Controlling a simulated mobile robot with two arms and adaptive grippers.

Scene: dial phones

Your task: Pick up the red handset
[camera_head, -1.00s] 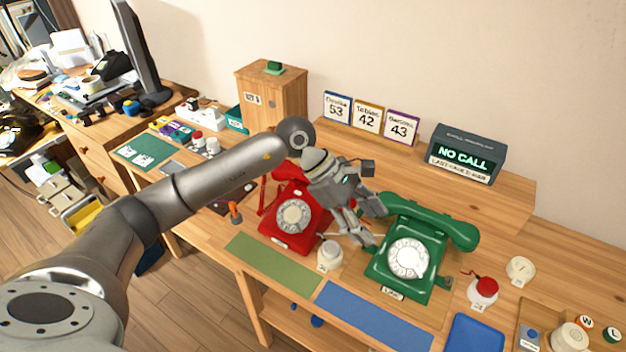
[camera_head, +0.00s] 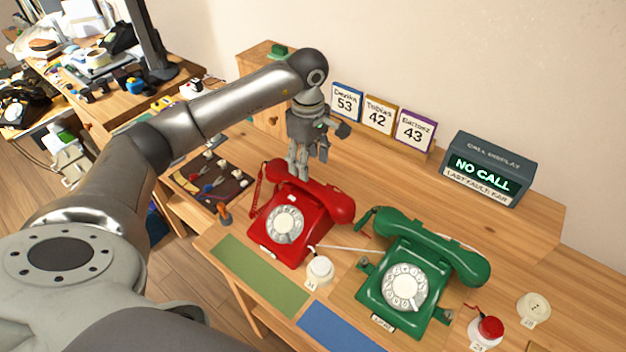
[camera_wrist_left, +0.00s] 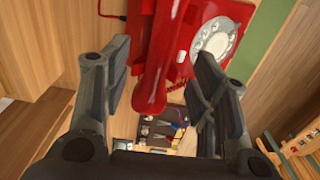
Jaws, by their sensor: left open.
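The red handset (camera_head: 318,196) lies across the top of the red dial phone (camera_head: 287,222) on the desk. My left gripper (camera_head: 298,176) points down at the handset's left part from behind the phone and hides some of it. In the left wrist view the open fingers (camera_wrist_left: 160,62) stand on either side of the red handset (camera_wrist_left: 157,70), with a visible gap on both sides. It is not clear how far the fingertips reach down around it. The handset is not held. My right gripper is not in view.
A green dial phone (camera_head: 408,275) stands just right of the red one, with a white button (camera_head: 319,269) between them. Number cards (camera_head: 378,118) and a call display (camera_head: 488,167) stand behind. A dark tool tray (camera_head: 213,180) lies to the left.

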